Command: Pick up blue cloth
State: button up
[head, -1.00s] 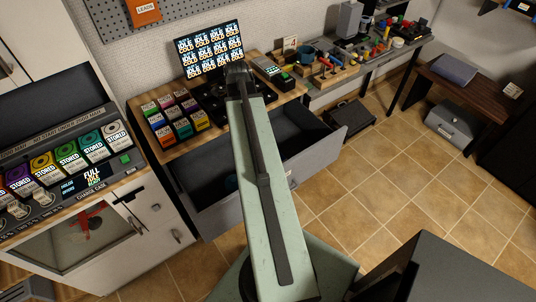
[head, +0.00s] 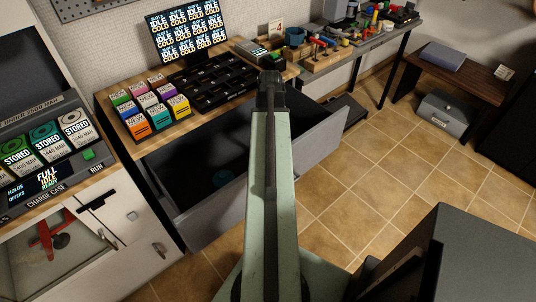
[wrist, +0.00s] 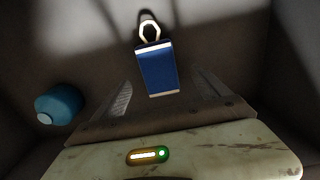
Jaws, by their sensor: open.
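A flat blue rectangular piece (wrist: 157,70) with pale ends and a pale ring at its far end lies on the dark drawer floor in the wrist view. It may be the blue cloth, but no fabric texture can be made out. A rounded teal-blue object (wrist: 60,104) with a white end lies to its left; a small blue shape (head: 225,177) shows dimly inside the drawer in the head view. My gripper (wrist: 165,88) is open and empty, its two fingers on either side of the blue piece's near end in the picture. The height gap cannot be told.
The open grey drawer (head: 262,182) has walls around the blue things. Above it, the wooden bench holds colored boxes (head: 150,103), a black tray (head: 212,80) and a screen (head: 186,30). A charge case (head: 45,165) stands left. Tiled floor (head: 390,190) is open at right.

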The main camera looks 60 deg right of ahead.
jog(key=shift+f, duration=0.15)
notch_tip(320, 180, down, 5)
jog(key=b, duration=0.5)
jog(key=shift+s+a+f, duration=0.1)
jog(key=shift+a+f, duration=0.05)
jog(key=shift+f, duration=0.05)
jog(key=shift+r, duration=0.15)
jog(key=shift+c, duration=0.6)
jog(key=c, duration=1.3)
notch_tip(320, 180, up, 10)
jog(key=p, duration=1)
